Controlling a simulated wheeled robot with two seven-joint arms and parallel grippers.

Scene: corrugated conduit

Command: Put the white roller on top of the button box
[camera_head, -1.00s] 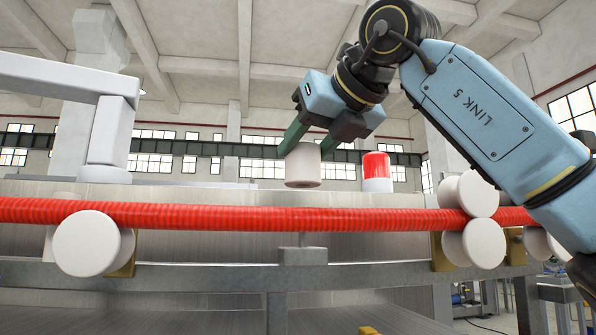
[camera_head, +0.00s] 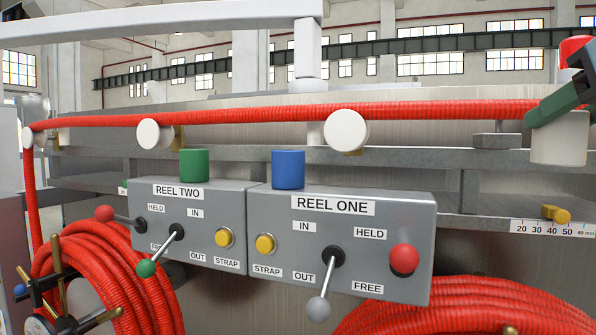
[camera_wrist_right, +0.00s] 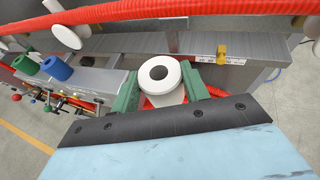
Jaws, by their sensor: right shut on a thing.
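The white roller (camera_head: 560,138) is a short white cylinder with a hole through its end, at the right edge of the head view. My right gripper (camera_head: 562,100) is shut on it, with green fingers on its sides. In the right wrist view the roller (camera_wrist_right: 160,75) sits between the fingers. Two grey boxes with yellow buttons stand side by side, left of the roller: REEL ONE (camera_head: 320,235) and REEL TWO (camera_head: 200,255). A blue cylinder (camera_head: 288,168) stands on REEL ONE and a green cylinder (camera_head: 194,165) on REEL TWO. My left gripper is not in view.
A red corrugated conduit (camera_head: 420,110) runs above the boxes over white rollers (camera_head: 346,130). Levers with coloured knobs stick out of the box fronts. Red coils (camera_head: 110,270) hang below. REEL ONE's top has free room right of the blue cylinder. A yellow part (camera_head: 555,214) lies on the ledge.

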